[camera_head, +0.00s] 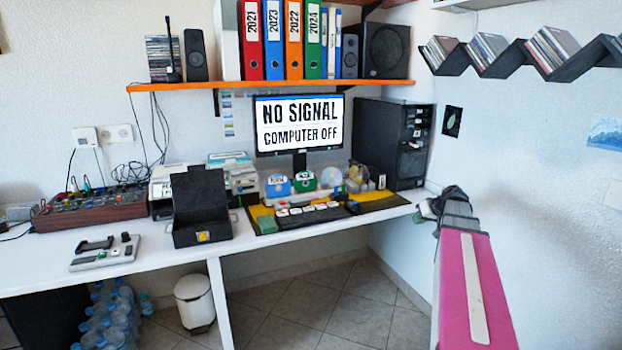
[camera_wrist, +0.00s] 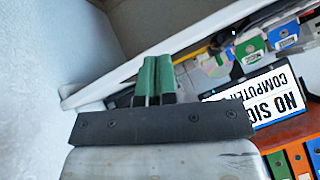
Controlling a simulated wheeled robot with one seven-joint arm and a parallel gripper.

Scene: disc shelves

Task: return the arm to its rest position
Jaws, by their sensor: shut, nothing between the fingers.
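My arm (camera_head: 470,285), with a pink and white link, reaches in from the lower right of the head view, beside the right wall. My gripper (camera_head: 425,209) is at its far end, close to the desk's right end, and is partly hidden by my wrist. In the wrist view my gripper (camera_wrist: 155,72) shows two green fingers side by side, shut with nothing held. I cannot tell whether the fingertips touch the desk edge behind them.
The white desk (camera_head: 60,270) carries a black open box (camera_head: 202,215), a keyboard (camera_head: 310,216), a monitor (camera_head: 299,124) and a black computer tower (camera_head: 390,145). Zigzag disc shelves (camera_head: 525,60) hang on the right wall. A white bin (camera_head: 195,302) stands below. The floor (camera_head: 330,312) before the desk is open.

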